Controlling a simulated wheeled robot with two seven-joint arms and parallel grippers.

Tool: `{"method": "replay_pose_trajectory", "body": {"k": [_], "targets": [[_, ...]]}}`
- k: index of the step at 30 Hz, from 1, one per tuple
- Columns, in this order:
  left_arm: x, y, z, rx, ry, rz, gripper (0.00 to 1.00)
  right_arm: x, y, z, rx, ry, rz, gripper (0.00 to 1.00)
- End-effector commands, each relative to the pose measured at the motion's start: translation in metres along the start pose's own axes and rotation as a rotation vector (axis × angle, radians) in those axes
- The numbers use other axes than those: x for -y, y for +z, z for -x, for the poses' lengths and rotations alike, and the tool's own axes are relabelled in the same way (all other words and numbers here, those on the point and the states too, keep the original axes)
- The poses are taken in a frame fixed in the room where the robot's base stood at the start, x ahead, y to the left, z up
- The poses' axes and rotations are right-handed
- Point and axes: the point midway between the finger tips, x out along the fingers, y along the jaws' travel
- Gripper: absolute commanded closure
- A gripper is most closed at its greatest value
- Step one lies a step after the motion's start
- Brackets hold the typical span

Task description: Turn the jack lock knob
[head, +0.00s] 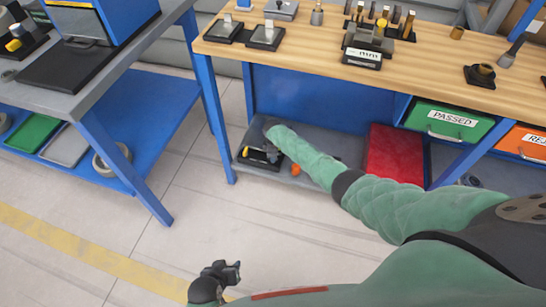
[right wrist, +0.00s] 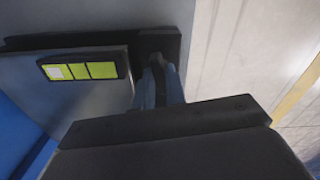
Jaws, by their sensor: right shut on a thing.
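The jack (head: 259,157) is a small dark device on the low grey shelf under the wooden bench. In the right wrist view its grey body (right wrist: 95,85) carries a label of one white and two yellow-green squares. My right arm reaches down to it. My right gripper (right wrist: 160,85) is shut on the jack lock knob, a dark part (right wrist: 158,42) at the fingertips; the fingers hide much of it, so its turn angle cannot be told. My left gripper (head: 231,271) hangs over the floor, away from the jack; its jaw opening is too small to judge.
A blue table leg (head: 217,120) stands just left of the jack. The wooden bench top (head: 300,55) overhangs the shelf. The floor in front is clear.

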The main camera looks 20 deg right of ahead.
Motion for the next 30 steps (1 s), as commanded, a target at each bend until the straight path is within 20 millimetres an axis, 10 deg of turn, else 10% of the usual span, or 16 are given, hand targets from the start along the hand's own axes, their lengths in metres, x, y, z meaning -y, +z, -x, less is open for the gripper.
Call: {"method": "replay_pose_trajectory", "body": {"k": [25, 27, 30], "targets": [[0.0022, 0.0039, -0.0074, -0.010, -0.002, 0.001, 0.64, -0.0001, 0.0000, 0.0001, 0.001, 0.000, 0.136, 1.00], [0.0022, 0.0039, -0.0073, -0.010, -0.002, 0.001, 0.64, -0.0001, 0.0000, 0.0001, 0.001, 0.000, 0.136, 0.76], [0.0022, 0.0039, -0.0073, -0.010, -0.002, 0.001, 0.64, -0.0001, 0.0000, 0.0001, 0.000, 0.000, 0.136, 0.65]]}}
